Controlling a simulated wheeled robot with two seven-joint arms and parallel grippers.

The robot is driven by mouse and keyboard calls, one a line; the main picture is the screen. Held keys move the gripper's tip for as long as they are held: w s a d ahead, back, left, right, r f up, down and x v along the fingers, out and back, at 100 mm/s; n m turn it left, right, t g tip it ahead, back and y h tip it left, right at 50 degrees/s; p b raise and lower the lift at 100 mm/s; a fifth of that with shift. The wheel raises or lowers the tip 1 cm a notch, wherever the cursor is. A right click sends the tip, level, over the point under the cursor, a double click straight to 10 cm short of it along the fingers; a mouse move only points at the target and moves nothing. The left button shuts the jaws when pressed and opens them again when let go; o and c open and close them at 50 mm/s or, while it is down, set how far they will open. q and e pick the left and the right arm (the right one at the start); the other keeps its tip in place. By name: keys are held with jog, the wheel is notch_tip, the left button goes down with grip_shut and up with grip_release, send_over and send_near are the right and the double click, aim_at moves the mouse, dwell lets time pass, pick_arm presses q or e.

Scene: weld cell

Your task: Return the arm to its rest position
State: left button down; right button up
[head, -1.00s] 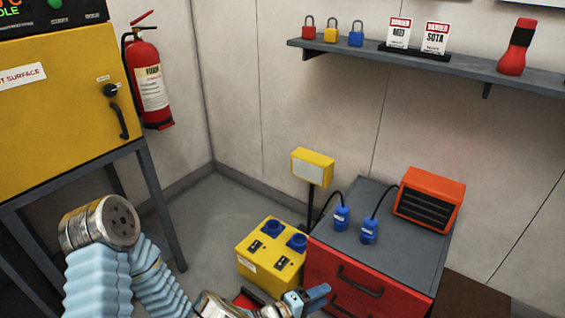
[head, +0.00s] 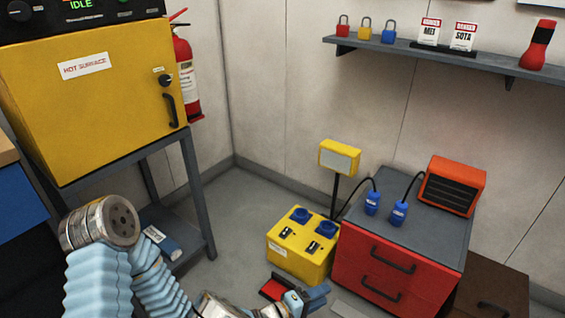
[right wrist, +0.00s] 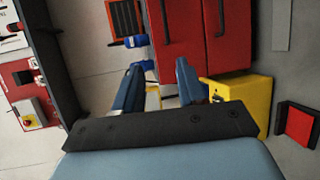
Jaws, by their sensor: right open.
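My right gripper (head: 316,296) is at the bottom middle of the head view, low in front of the red drawer cabinet (head: 365,270). In the right wrist view its two blue fingers (right wrist: 158,88) stand apart with nothing held between them. The bent right arm, with pale blue bellows, fills the lower left of the head view. My left gripper is not in view.
A yellow socket box (head: 300,258) stands on the floor by the cabinet. Two blue plugs (head: 372,204) and an orange heater (head: 452,186) are on top. A yellow oven (head: 95,110) on a grey stand is at left. A wall shelf (head: 430,58) holds padlocks.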

jog(key=s+d+f+m+g+y, duration=0.2)
jog(key=s+d+f+g+y, duration=0.2)
jog(key=s+d+f+g, duration=0.6)
jog(key=s+a+f+m+g+y, duration=0.2)
jog(key=s+a+f+m+y, duration=0.3)
jog(key=s+a+y, duration=0.5)
jog(key=w+d+f+m+t+y+b, duration=0.1)
jog(key=w+f+t+y+b, duration=0.15)
jog(key=f+b, duration=0.75)
jog(key=w+d+f+m+t+y+b, duration=0.15)
jog(key=w+f+b, duration=0.25)
jog(key=f+b, duration=0.6)
notch_tip(320, 180, up, 19)
jog(key=p, duration=1.5)
jog(key=shift+s+a+t, duration=0.25)
jog(key=shift+s+t, duration=0.05)
jog(key=shift+s, duration=0.15)
jog(key=shift+r+n, duration=0.1)
jog(key=shift+n, duration=0.15)
